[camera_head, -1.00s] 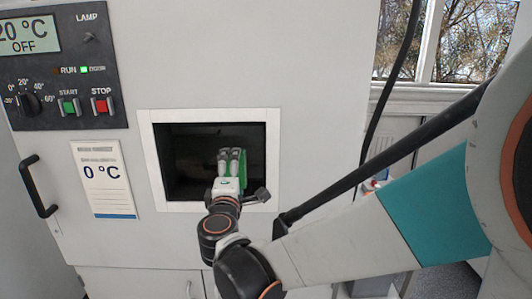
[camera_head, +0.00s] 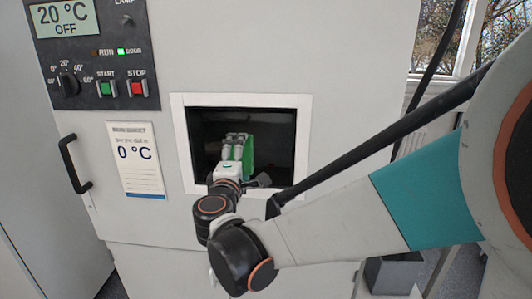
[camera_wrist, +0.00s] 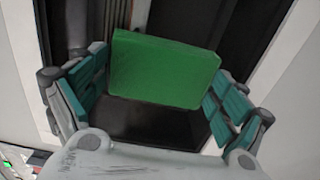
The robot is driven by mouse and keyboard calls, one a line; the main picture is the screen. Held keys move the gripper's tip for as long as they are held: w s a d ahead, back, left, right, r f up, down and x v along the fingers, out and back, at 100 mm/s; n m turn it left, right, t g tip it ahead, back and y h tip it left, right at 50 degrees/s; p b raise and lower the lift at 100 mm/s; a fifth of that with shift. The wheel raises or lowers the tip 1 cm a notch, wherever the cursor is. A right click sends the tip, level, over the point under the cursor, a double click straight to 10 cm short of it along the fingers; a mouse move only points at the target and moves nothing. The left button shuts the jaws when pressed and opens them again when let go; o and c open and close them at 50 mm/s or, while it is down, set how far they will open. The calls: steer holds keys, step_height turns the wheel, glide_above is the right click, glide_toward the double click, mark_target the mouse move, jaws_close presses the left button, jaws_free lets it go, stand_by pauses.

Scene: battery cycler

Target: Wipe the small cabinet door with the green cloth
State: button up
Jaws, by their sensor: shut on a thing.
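The green cloth (camera_head: 249,152) looks like a flat, thick pad. My gripper (camera_head: 237,140) is shut on it in front of a white-framed dark opening (camera_head: 280,155) in the large white cabinet (camera_head: 330,60). In the wrist view the green cloth (camera_wrist: 165,70) sits between the teal-padded fingers of my gripper (camera_wrist: 158,80), with dark space beyond it. The frames do not show whether the cloth touches anything or how far it reaches into the opening. I cannot make out a separate small door on the opening.
A control panel (camera_head: 98,50) with a lit display is at the upper left. A black handle (camera_head: 72,165) projects below it, beside a paper label (camera_head: 137,160). A black cable (camera_head: 432,75) and a window (camera_head: 500,25) are at the right. A grey box (camera_head: 392,275) stands on the floor.

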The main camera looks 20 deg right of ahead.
mark_target(279, 146)
steer(key=shift+w+a+b, duration=0.25)
steer(key=shift+w+a, duration=0.35)
steer(key=shift+a, duration=1)
steer(key=shift+w+a+b, duration=0.2)
steer(key=shift+w+a, duration=0.4)
steer(key=shift+a, duration=1)
steer(key=shift+w+a+b, duration=0.25)
steer(key=shift+w+a, duration=0.35)
steer(key=shift+a, duration=1)
steer(key=shift+r+p, duration=0.85)
steer(key=shift+r, duration=0.4)
steer(key=shift+s+d+p, duration=0.25)
steer(key=shift+s+d, duration=0.95)
steer(key=shift+d, duration=2.05)
steer(key=shift+s+d+p, duration=0.2)
steer(key=shift+s+d, duration=1.05)
steer(key=shift+d, duration=2.05)
steer(key=shift+s+d+p, duration=0.25)
steer(key=shift+s+d, duration=0.95)
steer(key=shift+d, duration=2.05)
steer(key=shift+a, duration=0.15)
steer(key=w+a+b, duration=0.1)
steer(key=w+a, duration=0.2)
steer(key=a, duration=0.7)
steer(key=shift+w+b, duration=0.3)
steer(key=shift+w, duration=0.05)
